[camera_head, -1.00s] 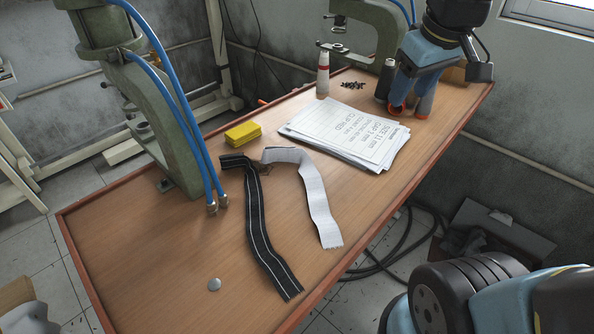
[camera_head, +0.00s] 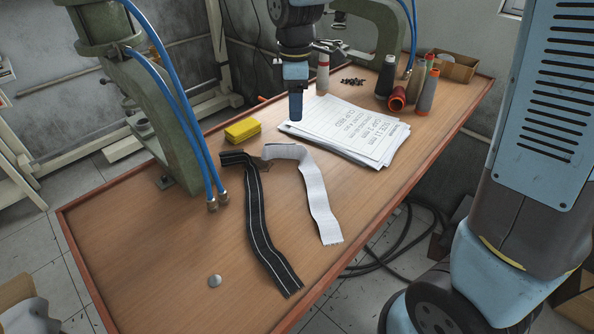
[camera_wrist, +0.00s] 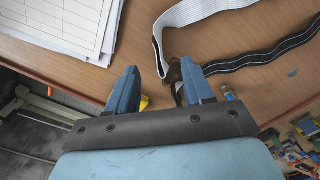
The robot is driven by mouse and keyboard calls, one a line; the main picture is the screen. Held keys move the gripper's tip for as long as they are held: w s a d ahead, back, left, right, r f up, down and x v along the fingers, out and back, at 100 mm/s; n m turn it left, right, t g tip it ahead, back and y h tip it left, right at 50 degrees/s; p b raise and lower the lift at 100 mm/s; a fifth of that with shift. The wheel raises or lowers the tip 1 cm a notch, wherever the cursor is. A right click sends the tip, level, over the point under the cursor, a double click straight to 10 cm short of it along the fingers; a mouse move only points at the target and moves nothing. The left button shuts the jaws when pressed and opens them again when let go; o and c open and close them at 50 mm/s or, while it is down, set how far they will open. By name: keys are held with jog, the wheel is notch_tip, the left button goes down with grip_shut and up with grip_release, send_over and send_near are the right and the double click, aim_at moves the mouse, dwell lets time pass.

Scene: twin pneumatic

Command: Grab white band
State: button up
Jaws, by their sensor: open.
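The white band (camera_head: 320,205) lies on the wooden table in the head view, bent at its far end and running toward the front right. It also shows in the wrist view (camera_wrist: 190,14), curving beyond my fingers. A black band with pale stripes (camera_head: 258,230) lies to its left; it also shows in the wrist view (camera_wrist: 265,60). A small brown piece (camera_wrist: 173,76) is near the far ends of both bands. My gripper (camera_wrist: 158,85) is open and empty. In the head view my gripper (camera_head: 295,106) is above the table beyond the white band's bend, apart from it.
A paper stack (camera_head: 345,128) lies right of my gripper. Yellow blocks (camera_head: 243,131) lie to its left. A green press (camera_head: 150,110) with blue hoses stands at left, another (camera_head: 385,30) at the back. The left front table is mostly clear.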

notch_tip(320, 180, down, 8)
jog(key=shift+f, duration=0.25)
jog(key=shift+w+f, duration=0.2)
jog(key=shift+f, duration=1.1)
jog(key=shift+w+f, duration=0.2)
jog(key=shift+f, duration=1.05)
grip_shut()
